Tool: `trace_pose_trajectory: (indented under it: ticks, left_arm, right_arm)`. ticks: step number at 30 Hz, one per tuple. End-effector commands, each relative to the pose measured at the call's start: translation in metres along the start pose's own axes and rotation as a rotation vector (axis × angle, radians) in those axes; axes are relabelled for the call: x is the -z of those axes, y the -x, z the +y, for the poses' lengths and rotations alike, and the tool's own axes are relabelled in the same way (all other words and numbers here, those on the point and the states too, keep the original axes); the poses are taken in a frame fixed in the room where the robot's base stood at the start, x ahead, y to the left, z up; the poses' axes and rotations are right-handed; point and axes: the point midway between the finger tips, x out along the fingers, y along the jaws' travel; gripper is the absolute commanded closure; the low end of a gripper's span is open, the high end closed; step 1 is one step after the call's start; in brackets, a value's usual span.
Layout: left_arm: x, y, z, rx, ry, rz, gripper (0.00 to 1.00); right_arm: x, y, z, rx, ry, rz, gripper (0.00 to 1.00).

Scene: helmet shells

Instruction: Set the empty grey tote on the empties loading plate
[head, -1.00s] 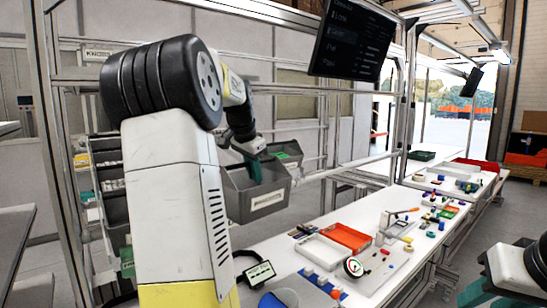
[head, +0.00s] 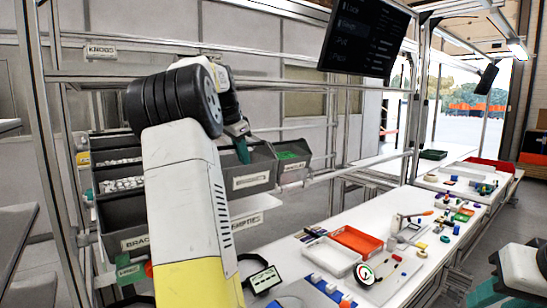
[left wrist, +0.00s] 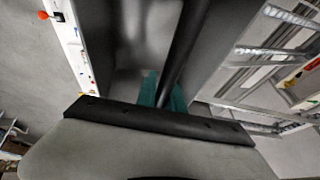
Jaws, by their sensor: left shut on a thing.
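The grey tote (head: 232,185), with a white label on its front, hangs from my left gripper (head: 241,148). The teal fingers are shut on the tote's wall. In the left wrist view the fingers (left wrist: 162,92) reach down at the grey tote walls (left wrist: 210,50), and the inside that shows looks bare. A white plate (head: 262,203) with a label ending in "PTIES" is just below the tote in the head view. I cannot tell whether they touch. My right gripper (head: 482,292) shows only partly at the lower right edge; its opening is unclear.
A rack with grey bins (head: 125,218) stands at left, partly hidden by my left arm. A bin with green contents (head: 292,158) is right of the tote. The white bench (head: 320,225) holds an orange tray (head: 356,240), a white tray (head: 328,256) and small parts. Frame posts stand around.

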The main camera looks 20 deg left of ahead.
Motion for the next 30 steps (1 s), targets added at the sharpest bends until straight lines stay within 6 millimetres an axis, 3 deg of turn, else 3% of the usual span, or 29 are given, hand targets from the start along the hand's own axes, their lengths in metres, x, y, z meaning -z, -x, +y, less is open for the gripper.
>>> trace_pose_trajectory:
  ticks: [14, 30]
  left_arm:
    - [-0.006, -0.015, -0.053, 0.001, 0.001, 0.001, 1.00]
    - [-0.024, -0.056, -0.043, 0.001, 0.000, 0.000, 1.00]
  right_arm:
    - [0.000, 0.000, 0.000, 0.000, 0.000, 0.000, 0.64]
    - [0.000, 0.000, 0.000, 0.000, 0.000, 0.000, 0.64]
